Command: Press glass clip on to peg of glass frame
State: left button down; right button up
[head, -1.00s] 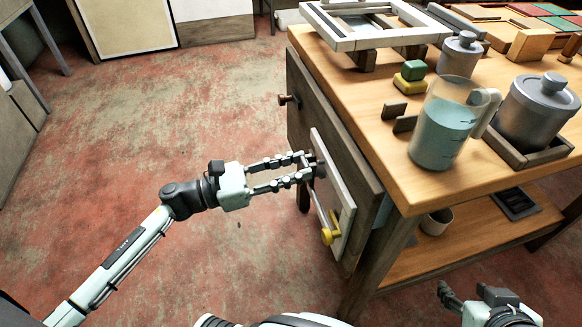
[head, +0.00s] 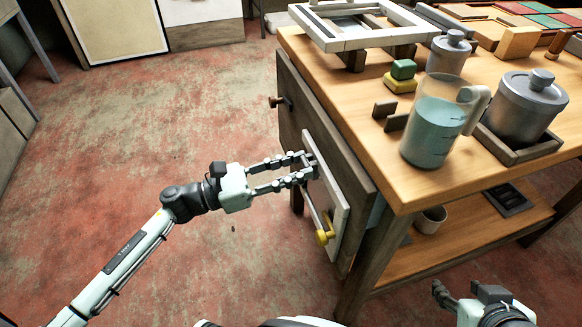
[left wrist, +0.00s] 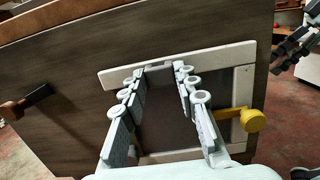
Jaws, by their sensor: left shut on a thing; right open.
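The pale glass frame (head: 339,208) is upright on the dark side panel of the bench. A yellow knob (head: 324,237) is at its lower part; it also shows at the frame's right side in the left wrist view (left wrist: 253,120). My left gripper (head: 308,163) is at the frame's upper edge, its fingers around a small dark piece (left wrist: 158,69), likely the glass clip. The fingers hide most of this piece, and I cannot tell whether it is seated on a peg. My right gripper (head: 438,288) is open and empty, low at the right, apart from the frame.
A knob (head: 279,101) sticks out of the panel left of the frame. On the bench top (head: 350,100) are a jug (head: 430,140), a lidded canister (head: 524,105), green and yellow blocks (head: 402,75) and another pale frame (head: 340,45). The floor at left is clear.

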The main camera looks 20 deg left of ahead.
pick_arm(q)
jog(key=shift+w+d, duration=0.1)
jog(key=c, duration=1.1)
grip_release()
jog(key=shift+d, duration=0.1)
jog(key=shift+o, duration=0.2)
jog(key=b+v, duration=0.1)
jog(key=v, duration=1.5)
jog(key=shift+r, duration=0.2)
